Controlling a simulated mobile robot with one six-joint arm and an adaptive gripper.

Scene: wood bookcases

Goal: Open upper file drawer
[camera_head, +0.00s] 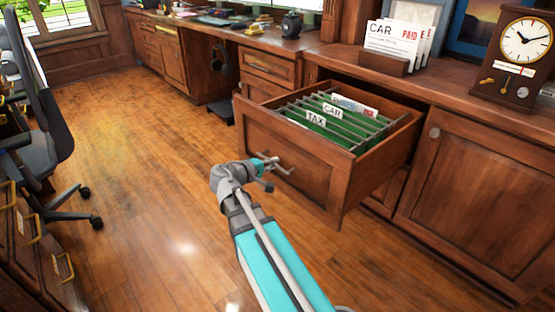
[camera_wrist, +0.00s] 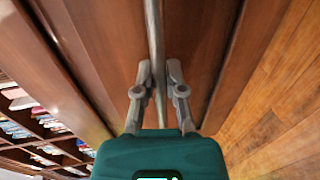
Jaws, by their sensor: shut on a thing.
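The upper file drawer (camera_head: 295,165) is pulled well out of the wood cabinet. Green hanging folders with TAX and CAR tabs (camera_head: 335,122) stand inside it. My gripper (camera_head: 272,166) is at the metal bar handle (camera_head: 288,171) on the drawer front. In the wrist view the two fingers of my gripper (camera_wrist: 160,78) are shut on the bar handle (camera_wrist: 154,40), which runs between them. The drawer front (camera_wrist: 95,40) fills much of that view. The part of the handle inside the grip is partly hidden by the fingers.
A closed cabinet door (camera_head: 465,200) is right of the drawer. The counter holds a clock (camera_head: 520,50) and a letter holder (camera_head: 385,62). An office chair (camera_head: 45,140) stands at the left. The wood floor (camera_head: 150,200) between is clear.

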